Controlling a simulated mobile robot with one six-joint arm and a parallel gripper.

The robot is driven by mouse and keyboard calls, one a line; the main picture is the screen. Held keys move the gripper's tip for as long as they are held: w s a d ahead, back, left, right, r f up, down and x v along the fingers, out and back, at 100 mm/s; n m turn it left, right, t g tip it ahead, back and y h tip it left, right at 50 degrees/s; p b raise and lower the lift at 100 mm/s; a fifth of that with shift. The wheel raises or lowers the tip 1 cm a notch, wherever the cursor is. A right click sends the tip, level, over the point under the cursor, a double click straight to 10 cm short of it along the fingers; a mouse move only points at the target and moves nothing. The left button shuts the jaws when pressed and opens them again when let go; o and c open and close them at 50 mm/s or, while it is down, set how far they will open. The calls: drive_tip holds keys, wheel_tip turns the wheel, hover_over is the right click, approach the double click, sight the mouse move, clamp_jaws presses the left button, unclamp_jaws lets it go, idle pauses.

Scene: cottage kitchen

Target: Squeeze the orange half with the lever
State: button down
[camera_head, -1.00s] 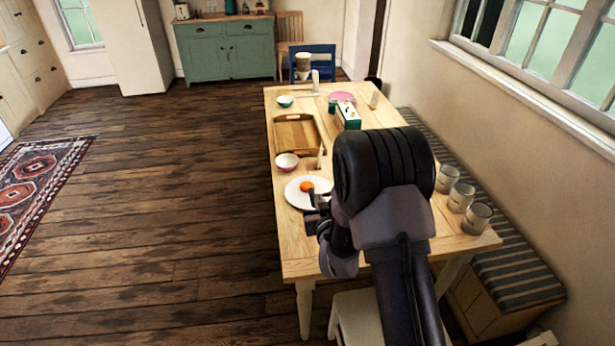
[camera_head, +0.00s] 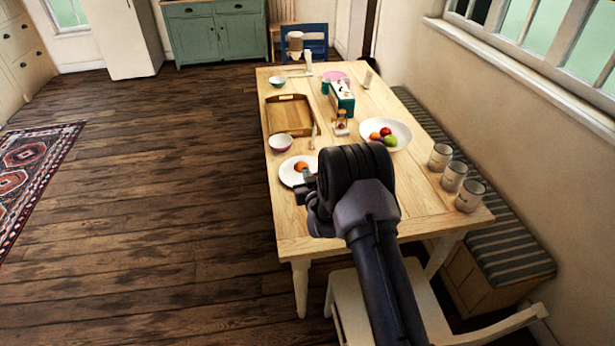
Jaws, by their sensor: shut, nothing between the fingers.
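An orange piece of fruit (camera_head: 301,166) lies on a white plate (camera_head: 289,179) at the left side of the wooden table. It is too small to tell whether it is a half. My gripper (camera_head: 306,184) is shut and empty, at the near right part of the plate, just in front of the fruit. My arm hides part of the plate and the table. I cannot clearly make out a lever; a small upright item (camera_head: 313,136) stands beyond the plate, too small to identify.
A white fruit bowl (camera_head: 398,136) is right of centre. Several mugs (camera_head: 453,177) line the right edge. A white chair (camera_head: 388,310) is at the front. The table's near left corner is clear.

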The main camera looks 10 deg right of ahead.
drive_tip(key=shift+f, duration=0.1)
drive_tip(key=f+b, duration=0.2)
drive_tip(key=b, duration=0.1)
drive_tip(key=shift+a+b, duration=0.2)
drive_tip(key=shift+b, duration=0.1)
drive_tip(key=shift+r, duration=0.3)
